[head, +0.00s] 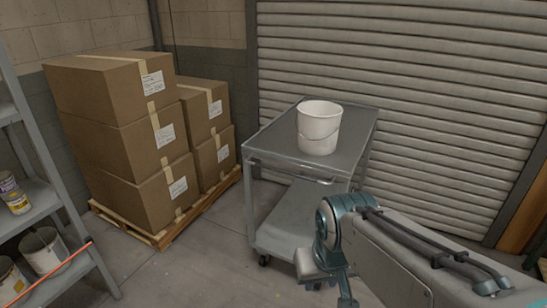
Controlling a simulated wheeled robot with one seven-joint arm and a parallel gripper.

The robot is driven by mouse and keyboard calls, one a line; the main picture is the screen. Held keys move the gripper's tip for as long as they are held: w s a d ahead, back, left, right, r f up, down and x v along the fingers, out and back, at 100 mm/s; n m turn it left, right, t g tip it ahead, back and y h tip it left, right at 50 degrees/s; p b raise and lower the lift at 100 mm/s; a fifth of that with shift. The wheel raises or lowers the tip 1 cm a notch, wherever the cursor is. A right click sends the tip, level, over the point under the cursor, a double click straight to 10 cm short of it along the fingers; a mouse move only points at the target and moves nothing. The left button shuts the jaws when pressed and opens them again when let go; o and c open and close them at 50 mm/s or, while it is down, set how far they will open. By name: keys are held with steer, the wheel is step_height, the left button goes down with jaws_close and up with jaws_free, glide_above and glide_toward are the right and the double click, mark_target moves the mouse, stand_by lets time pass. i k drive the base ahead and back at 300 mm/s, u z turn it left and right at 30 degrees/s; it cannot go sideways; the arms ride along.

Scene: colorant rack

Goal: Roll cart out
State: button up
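A grey two-level cart (270,140) on casters stands in front of the rolled shutter. A white bucket (319,128) with a wire handle sits upright on its top shelf. A push handle bar runs along the cart's near edge. My arm reaches in from the lower right and covers the cart's near right corner. My gripper (330,285) is at the near lower right of the cart, partly hidden by my arm. I cannot tell whether its fingers are apart or whether it touches the cart.
Stacked cardboard boxes (125,135) stand on a wooden pallet (165,234) left of the cart. A grey shelf rack (40,197) with cans and buckets is at the left edge. The corrugated shutter (420,100) closes off the back. Floor (190,275) is clear in front of the pallet.

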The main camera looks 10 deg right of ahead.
mark_target(291, 224)
steer(key=z, duration=0.45)
steer(key=i, duration=0.85)
steer(key=z, duration=0.6)
